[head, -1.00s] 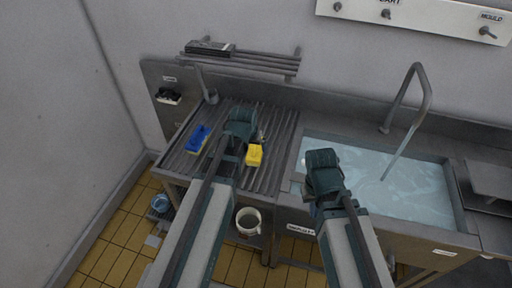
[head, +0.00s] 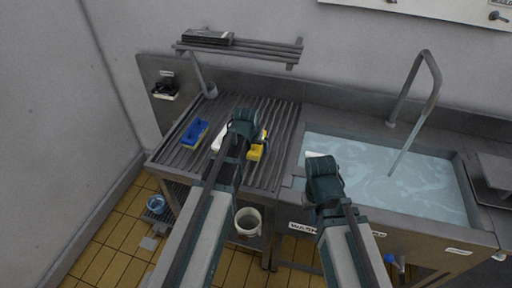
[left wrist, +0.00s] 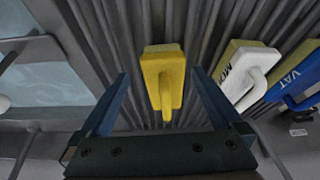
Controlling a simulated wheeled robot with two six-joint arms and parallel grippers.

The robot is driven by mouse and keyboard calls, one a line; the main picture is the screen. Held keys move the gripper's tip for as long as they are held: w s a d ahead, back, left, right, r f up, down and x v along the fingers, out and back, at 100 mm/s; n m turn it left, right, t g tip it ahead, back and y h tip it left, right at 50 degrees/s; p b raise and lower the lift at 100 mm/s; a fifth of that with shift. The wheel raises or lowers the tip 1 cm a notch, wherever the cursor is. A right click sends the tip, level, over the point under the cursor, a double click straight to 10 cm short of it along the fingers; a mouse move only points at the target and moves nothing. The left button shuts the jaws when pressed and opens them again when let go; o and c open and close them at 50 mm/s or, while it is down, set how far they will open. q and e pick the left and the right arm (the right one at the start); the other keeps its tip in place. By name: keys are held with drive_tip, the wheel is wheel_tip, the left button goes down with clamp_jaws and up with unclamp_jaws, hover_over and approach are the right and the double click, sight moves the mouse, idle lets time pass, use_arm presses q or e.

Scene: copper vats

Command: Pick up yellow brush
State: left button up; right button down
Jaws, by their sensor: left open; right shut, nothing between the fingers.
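The yellow brush (head: 257,150) lies on the ribbed draining board (head: 272,178), partly hidden behind my left gripper in the head view. In the left wrist view the yellow brush (left wrist: 162,80) points toward me between the two open fingers, with a gap on each side. My left gripper (head: 244,125) is above the board, open and empty; its fingers show in the left wrist view (left wrist: 158,103). My right gripper (head: 318,160) is shut and empty near the front left of the sink.
A white brush (left wrist: 245,78) and a blue brush (head: 195,133) lie on the board left of the yellow one in the head view. The water-filled sink (head: 385,180) with a tall tap (head: 430,95) is on the right. A wall rack (head: 240,51) hangs behind.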

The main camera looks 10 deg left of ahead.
sight(253, 149)
use_arm(q)
drive_tip(key=shift+a+b+x, duration=0.15)
drive_tip(key=shift+b+x, duration=1.05)
drive_tip(key=shift+x, duration=0.15)
drive_tip(key=shift+a+b+x, duration=0.1)
drive_tip(key=shift+b+x, duration=1.05)
drive_tip(key=shift+x, duration=0.2)
drive_tip(key=shift+w+r, duration=0.15)
drive_tip(key=c, duration=1.4)
drive_tip(key=shift+r, duration=0.15)
drive_tip(key=shift+c, duration=0.2)
